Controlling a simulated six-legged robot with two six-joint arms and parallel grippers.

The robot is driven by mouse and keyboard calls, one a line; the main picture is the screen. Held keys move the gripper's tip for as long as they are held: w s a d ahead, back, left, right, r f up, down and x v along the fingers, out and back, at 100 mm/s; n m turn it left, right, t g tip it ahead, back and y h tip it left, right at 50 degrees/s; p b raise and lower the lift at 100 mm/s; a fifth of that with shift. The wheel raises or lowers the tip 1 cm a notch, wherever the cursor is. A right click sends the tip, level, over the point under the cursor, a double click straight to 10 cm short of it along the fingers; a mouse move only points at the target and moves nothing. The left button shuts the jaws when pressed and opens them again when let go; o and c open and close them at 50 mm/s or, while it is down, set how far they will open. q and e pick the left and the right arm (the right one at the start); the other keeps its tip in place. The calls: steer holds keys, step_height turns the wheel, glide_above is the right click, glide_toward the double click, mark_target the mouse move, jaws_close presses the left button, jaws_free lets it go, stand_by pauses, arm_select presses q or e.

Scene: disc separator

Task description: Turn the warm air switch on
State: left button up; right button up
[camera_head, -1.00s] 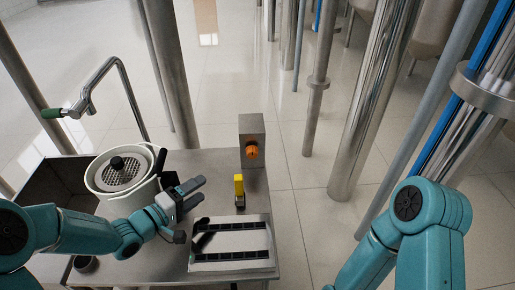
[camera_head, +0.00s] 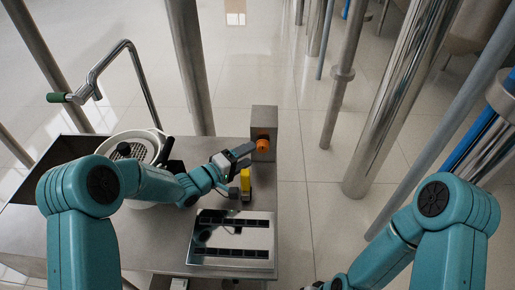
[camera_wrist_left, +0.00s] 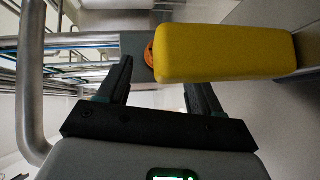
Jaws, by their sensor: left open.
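The orange rotary switch (camera_head: 263,145) sits on the front of a grey metal box (camera_head: 264,119) at the back right corner of the steel table. My left gripper (camera_head: 243,156) is open and empty, just left of the switch, its fingers pointing towards it. In the left wrist view the switch (camera_wrist_left: 149,53) shows beyond the open fingers (camera_wrist_left: 160,78), mostly hidden behind a yellow block. I cannot tell whether a finger touches it. My right arm shows at the right, but its gripper is out of view.
A yellow-topped part (camera_head: 245,181) stands close below my left gripper, and its yellow block (camera_wrist_left: 225,53) looms large in the wrist view. A slotted metal plate (camera_head: 232,240) lies at the table's front. A white pot (camera_head: 136,148) stands left. Steel pipes rise behind.

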mark_target(259, 149)
arm_select(q)
steer(key=x, duration=0.4)
steer(key=shift+r, duration=0.1)
steer(key=shift+w+d, duration=0.25)
steer(key=c, duration=1)
steer(key=shift+c, duration=0.2)
